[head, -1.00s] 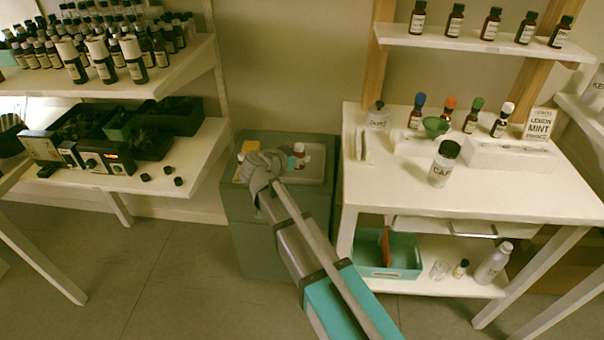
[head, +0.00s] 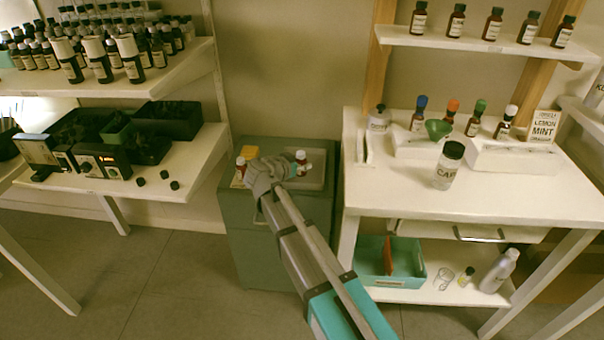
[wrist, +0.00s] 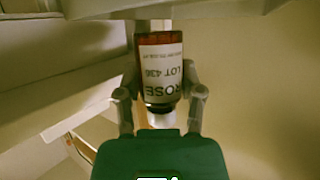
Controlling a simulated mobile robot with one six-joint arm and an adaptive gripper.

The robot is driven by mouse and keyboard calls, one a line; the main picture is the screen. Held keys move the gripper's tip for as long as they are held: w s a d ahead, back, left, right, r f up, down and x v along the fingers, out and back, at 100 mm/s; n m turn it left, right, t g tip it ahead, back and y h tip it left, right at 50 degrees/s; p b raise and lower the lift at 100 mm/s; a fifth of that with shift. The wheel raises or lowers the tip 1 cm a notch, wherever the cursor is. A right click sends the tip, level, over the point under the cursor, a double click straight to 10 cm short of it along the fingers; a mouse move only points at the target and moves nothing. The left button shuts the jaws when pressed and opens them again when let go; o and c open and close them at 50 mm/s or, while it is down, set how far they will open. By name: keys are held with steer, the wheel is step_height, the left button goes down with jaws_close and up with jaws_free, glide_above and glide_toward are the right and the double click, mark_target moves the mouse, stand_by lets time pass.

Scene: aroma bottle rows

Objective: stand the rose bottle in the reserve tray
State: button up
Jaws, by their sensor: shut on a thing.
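The rose bottle (wrist: 160,68) is brown-red glass with a white label reading ROSE LOT 436 and a pale cap. In the wrist view it sits between the two fingers of my gripper (wrist: 162,92), which are closed on its sides. Its label reads upside down there. In the head view my gripper (head: 296,170) is over a shallow pale tray (head: 318,184) on a grey-green cabinet. My wrist hides the tray's middle. No name shows on the tray.
Another red-topped bottle (head: 240,167) and a yellow item (head: 247,152) are at the cabinet's left. The white workbench (head: 400,195) stands close on the right. Shelves with devices (head: 98,160) stand on the left. A teal bin (head: 395,283) is below the bench.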

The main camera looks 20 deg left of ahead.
mark_target(301, 172)
steer(key=shift+w+f+b, duration=0.25)
steer(key=shift+f+b, duration=0.1)
steer(key=shift+f, duration=0.2)
steer(key=shift+f+b, duration=1.2)
steer(key=shift+f, duration=0.05)
steer(key=shift+f, duration=0.15)
steer(key=o, duration=1.2)
steer(key=shift+c, duration=0.2)
steer(key=shift+r, duration=0.2)
steer(key=shift+s+a+r, duration=0.1)
steer(key=shift+s+r, duration=0.05)
steer(key=shift+s, duration=0.1)
steer(key=p+v, duration=0.4)
steer(key=v, duration=0.7)
steer(key=shift+s+p, duration=0.25)
steer(key=shift+p, duration=0.05)
